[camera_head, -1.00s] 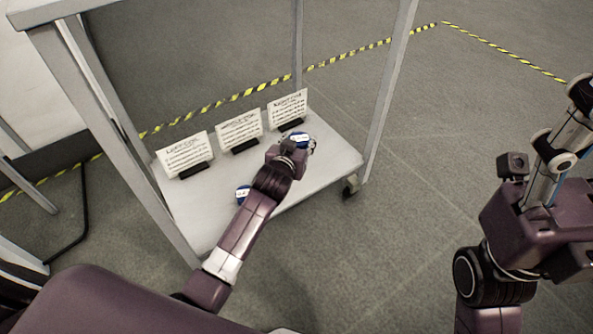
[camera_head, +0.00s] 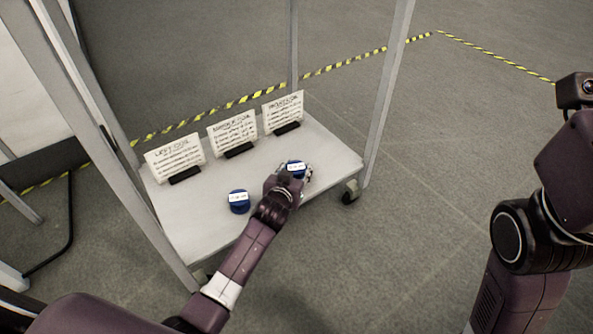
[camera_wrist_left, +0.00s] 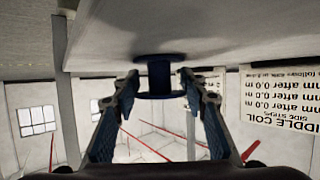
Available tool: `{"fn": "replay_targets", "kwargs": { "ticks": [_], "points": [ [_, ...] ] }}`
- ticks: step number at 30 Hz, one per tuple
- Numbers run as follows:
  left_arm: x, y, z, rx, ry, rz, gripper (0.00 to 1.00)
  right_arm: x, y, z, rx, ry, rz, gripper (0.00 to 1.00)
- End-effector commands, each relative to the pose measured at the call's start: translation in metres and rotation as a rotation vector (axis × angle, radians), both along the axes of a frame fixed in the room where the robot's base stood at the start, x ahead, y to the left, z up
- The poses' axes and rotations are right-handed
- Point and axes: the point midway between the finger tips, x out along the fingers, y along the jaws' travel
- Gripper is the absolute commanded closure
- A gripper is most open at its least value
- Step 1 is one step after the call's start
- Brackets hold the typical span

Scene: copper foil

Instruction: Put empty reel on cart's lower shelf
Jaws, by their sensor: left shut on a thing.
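The cart's lower shelf (camera_head: 205,222) is a pale, flat board. A blue reel (camera_head: 296,167) with a white label is at its right part, in my left gripper (camera_head: 292,178). In the left wrist view, which is upside down, the reel (camera_wrist_left: 160,76) is upright between the two fingers of my left gripper (camera_wrist_left: 159,84), its flange at or very near the shelf; I cannot tell whether it touches. A second blue reel (camera_head: 239,201) with a white label stands free on the shelf, left of my gripper.
Three white cards in dark holders stand along the shelf's back: left (camera_head: 174,157), middle (camera_head: 233,134) and right (camera_head: 283,111). Grey cart posts (camera_head: 388,95) rise at the corners. Bare shelf lies between cards and reels.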

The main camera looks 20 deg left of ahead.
Motion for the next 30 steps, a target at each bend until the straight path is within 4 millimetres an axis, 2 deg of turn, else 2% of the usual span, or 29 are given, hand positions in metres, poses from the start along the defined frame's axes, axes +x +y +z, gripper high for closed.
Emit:
{"fn": "replay_targets", "kwargs": {
  "ticks": [6,7,11,21,24,27,30],
  "points": [
    [0.0,0.0,-0.002,-0.001,0.0,0.0,0.85,0.0,0.0,0.0,0.0,-0.001,0.0,0.42],
    [0.0,0.0,-0.001,-0.001,0.0,0.0,0.58,-0.001,0.0,0.0,0.0,-0.002,0.0,0.42],
    [0.0,0.0,-0.001,0.0,0.0,0.0,0.44,-0.001,0.0,0.001,0.0,-0.002,0.0,0.42],
    [0.0,0.0,0.003,0.001,-0.001,0.0,0.43,-0.001,0.0,0.002,0.0,-0.004,0.0,0.42],
    [-0.008,-0.001,0.006,-0.001,0.001,0.0,0.43,-0.001,0.0,0.007,0.001,-0.006,0.002,0.42],
    [-0.021,-0.001,0.012,-0.001,0.002,0.0,0.43,0.014,-0.001,-0.001,0.003,0.052,0.001,0.42],
    [-0.038,-0.002,0.021,-0.001,0.003,0.0,0.43,0.021,-0.002,-0.004,0.005,0.086,0.004,0.42]
  ]
}}
